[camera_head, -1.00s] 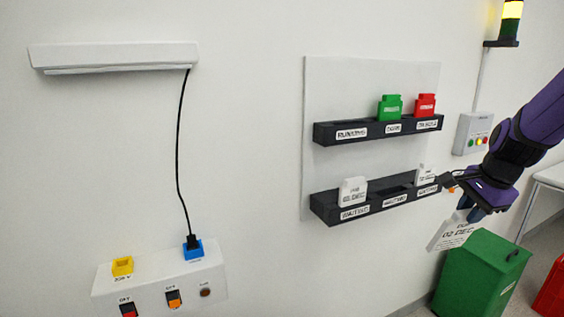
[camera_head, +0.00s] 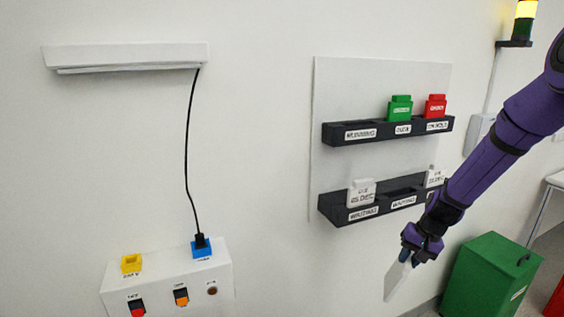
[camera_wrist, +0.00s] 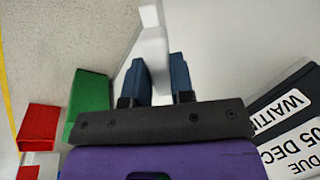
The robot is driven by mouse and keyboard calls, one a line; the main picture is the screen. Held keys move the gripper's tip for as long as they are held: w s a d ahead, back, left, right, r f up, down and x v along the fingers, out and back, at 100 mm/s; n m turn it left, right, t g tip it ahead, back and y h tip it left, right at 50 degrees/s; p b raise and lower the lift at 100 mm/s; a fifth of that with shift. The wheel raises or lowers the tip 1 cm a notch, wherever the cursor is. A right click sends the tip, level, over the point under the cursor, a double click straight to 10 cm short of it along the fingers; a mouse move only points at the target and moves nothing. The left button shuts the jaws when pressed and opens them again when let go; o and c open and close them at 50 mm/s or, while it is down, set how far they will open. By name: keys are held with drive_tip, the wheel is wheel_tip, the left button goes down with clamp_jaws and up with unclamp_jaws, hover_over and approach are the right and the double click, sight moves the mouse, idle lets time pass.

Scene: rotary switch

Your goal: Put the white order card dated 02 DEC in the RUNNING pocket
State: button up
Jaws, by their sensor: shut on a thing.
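My gripper (camera_head: 411,258) is shut on the white order card (camera_head: 397,282), which hangs tilted below it, in front of the wall and left of the green bin. The card is nearly edge-on now, so its print cannot be read; a second ago it read 02 DEC. In the wrist view the card (camera_wrist: 153,50) sits between the two blue fingers. The RUNNING pocket (camera_head: 361,134) is the left one of the upper black rack and looks empty. It is up and left of my gripper.
The upper rack also holds a green card (camera_head: 400,108) and a red card (camera_head: 435,106). The lower rack (camera_head: 335,210) has WAITING pockets with white cards left (camera_head: 361,192) and right (camera_head: 433,177), its middle empty. A green bin (camera_head: 490,275) stands at right.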

sight(387, 278)
drive_tip(key=a+f+n, duration=0.1)
drive_tip(key=f, duration=0.1)
drive_tip(key=a+f+n, duration=0.1)
drive_tip(key=a+f, duration=0.1)
drive_tip(key=f, duration=0.1)
drive_tip(key=w+a+f+n+g, duration=0.1)
drive_tip(key=f+n, duration=0.1)
drive_tip(key=f, duration=0.1)
drive_tip(key=shift+a+f, duration=0.25)
drive_tip(key=shift+a, duration=0.1)
